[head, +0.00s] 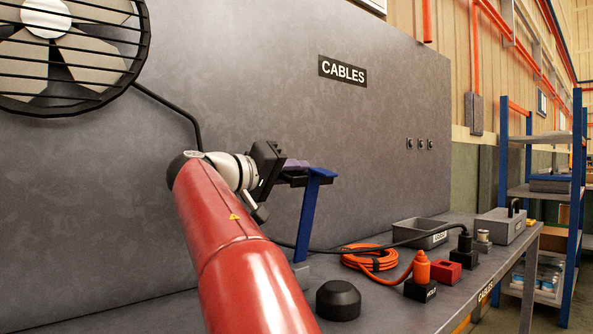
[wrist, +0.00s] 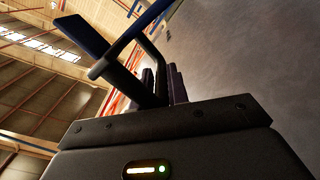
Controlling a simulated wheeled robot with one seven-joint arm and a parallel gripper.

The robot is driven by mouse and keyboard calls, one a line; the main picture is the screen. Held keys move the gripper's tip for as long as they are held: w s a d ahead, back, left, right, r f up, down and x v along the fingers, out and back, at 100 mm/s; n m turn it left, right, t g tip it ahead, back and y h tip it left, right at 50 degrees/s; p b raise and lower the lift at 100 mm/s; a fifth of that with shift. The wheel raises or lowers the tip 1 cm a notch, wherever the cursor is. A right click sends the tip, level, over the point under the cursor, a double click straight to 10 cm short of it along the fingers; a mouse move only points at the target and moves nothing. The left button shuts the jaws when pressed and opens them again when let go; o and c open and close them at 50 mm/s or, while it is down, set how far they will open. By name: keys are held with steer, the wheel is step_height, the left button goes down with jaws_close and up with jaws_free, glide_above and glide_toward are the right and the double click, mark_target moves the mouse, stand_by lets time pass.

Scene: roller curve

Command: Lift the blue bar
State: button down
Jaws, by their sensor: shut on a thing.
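The blue bar (head: 308,218) shows in the head view as a long upright piece, slightly tilted, with a short crosspiece at its top. Its lower end meets a grey block (head: 301,271) on the bench, partly hidden by my red arm. My gripper (head: 308,175) is at the top of the bar, shut on it. In the wrist view the blue bar (wrist: 132,32) runs diagonally past the dark fingers of my gripper (wrist: 161,88). The exact contact between fingers and bar is hard to make out.
The bench (head: 395,305) carries a black knob (head: 338,300), an orange cable coil (head: 368,257), an orange plug (head: 421,267), a red block (head: 448,272) and a grey tray (head: 420,232). A grey panel stands behind, with a caged fan (head: 60,50) upper left. Blue-framed shelves (head: 548,190) stand right.

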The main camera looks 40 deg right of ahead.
steer(key=shift+w+a+f, duration=0.1)
steer(key=shift+w+f, duration=0.3)
steer(key=shift+f, duration=0.05)
steer(key=c, duration=1.5)
jaws_free()
steer(key=shift+w, duration=0.1)
steer(key=shift+o, duration=0.2)
steer(key=shift+r, duration=0.1)
steer(key=a, duration=0.7)
steer(key=shift+s+a+b, duration=0.4)
steer(key=shift+s, duration=0.1)
